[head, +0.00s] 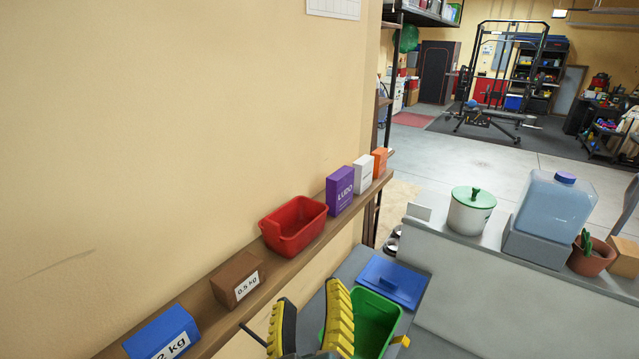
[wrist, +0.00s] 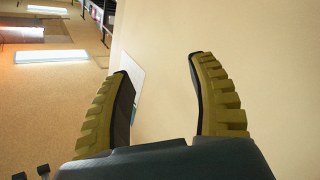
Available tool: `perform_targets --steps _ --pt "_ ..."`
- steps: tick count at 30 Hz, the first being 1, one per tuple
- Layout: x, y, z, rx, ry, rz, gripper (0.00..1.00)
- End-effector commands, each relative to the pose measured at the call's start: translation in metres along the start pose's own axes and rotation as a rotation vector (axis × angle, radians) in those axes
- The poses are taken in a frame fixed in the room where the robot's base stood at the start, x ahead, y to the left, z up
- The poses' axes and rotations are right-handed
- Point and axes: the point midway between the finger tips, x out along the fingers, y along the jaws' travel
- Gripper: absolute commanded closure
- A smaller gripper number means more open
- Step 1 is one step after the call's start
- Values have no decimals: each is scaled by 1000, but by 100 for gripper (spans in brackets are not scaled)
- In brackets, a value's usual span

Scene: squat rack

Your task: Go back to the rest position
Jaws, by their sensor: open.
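My gripper (head: 311,318) shows at the bottom middle of the head view, with yellow ribbed fingers spread apart and nothing between them. It is in front of the wooden shelf and appears over or near a green bin (head: 374,322), which it partly hides. In the wrist view my gripper (wrist: 160,95) is also open and empty, with the plain wall behind it. The picture in the wrist view looks turned on its side, with ceiling lights at the left.
On the wall shelf (head: 205,305) stand a blue 2 kg block (head: 160,333), a brown 0.5 kg block (head: 236,279), a red bin (head: 293,226) and purple, white and orange boxes. A blue lid (head: 393,282) lies beside the green bin. A counter (head: 480,270) at right holds a jar and a water container.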

Motion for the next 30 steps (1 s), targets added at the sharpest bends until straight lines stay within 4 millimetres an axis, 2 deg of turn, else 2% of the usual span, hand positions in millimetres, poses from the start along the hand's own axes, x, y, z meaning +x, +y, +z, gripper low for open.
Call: perform_targets --steps 1,3,7,8,9,14,21,25,30 --pt "-12 35 -7 116 62 66 41" --pt "-31 74 -18 268 159 131 41" --pt "-77 136 -39 506 354 213 41" --pt "-78 146 -58 522 365 208 41" --pt "-75 153 -76 519 356 201 41" --pt "-76 182 -124 520 352 200 41" --pt "-77 233 -208 526 349 199 41" --pt "-78 249 -234 529 348 198 41" --pt "-78 252 -239 531 347 198 41"
